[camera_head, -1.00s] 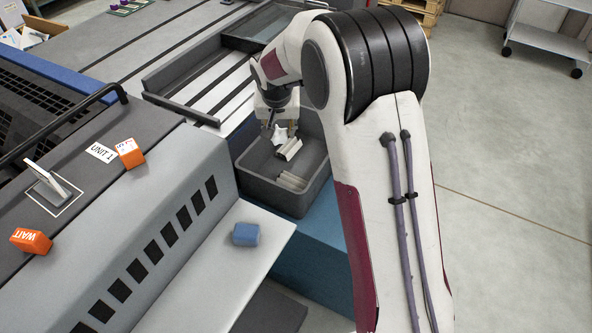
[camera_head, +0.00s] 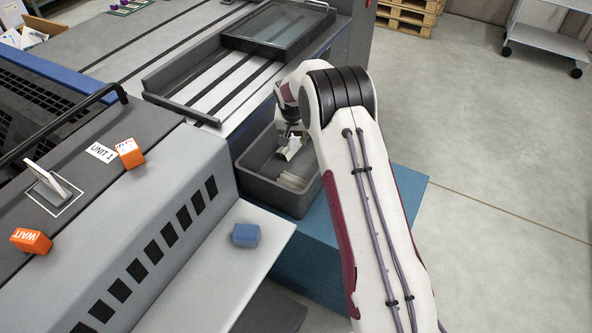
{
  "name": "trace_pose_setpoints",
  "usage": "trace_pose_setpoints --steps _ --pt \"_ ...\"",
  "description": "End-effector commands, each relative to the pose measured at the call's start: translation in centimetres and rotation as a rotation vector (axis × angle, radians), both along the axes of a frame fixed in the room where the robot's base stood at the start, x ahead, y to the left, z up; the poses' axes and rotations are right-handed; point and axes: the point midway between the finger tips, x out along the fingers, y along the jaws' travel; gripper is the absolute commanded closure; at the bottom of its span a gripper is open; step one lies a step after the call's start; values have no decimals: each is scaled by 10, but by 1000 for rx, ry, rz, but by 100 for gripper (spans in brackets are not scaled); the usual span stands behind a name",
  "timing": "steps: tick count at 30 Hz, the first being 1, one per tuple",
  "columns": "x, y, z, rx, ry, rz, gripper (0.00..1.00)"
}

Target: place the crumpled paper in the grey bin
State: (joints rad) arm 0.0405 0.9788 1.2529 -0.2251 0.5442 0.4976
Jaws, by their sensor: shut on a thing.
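The grey bin (camera_head: 274,196) stands on a blue block beside the machine. My gripper (camera_head: 288,141) points down inside or just over the bin's opening. It is shut on the white crumpled paper (camera_head: 292,149), which shows small and pale at the fingertips. The arm hides part of the gripper and the bin's right side. I cannot tell whether the paper touches anything in the bin. Pale, roll-like pieces (camera_head: 291,181) lie on the bin floor.
A blue block (camera_head: 246,235) lies on the light grey ledge in front. Orange blocks (camera_head: 31,240) (camera_head: 131,153) sit on the machine's top near a "UNIT 1" label (camera_head: 101,152). A dark-railed tray (camera_head: 215,84) lies behind the bin. Open floor is at right.

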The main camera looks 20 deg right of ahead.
Motion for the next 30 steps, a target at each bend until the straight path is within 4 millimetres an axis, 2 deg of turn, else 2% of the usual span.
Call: trace_pose_setpoints --steps 6,15,30 --pt "13 -18 -38 1 1 -19 74" --pt "23 -34 -72 2 0 -35 74" --pt "24 -37 -77 2 -2 -38 74"
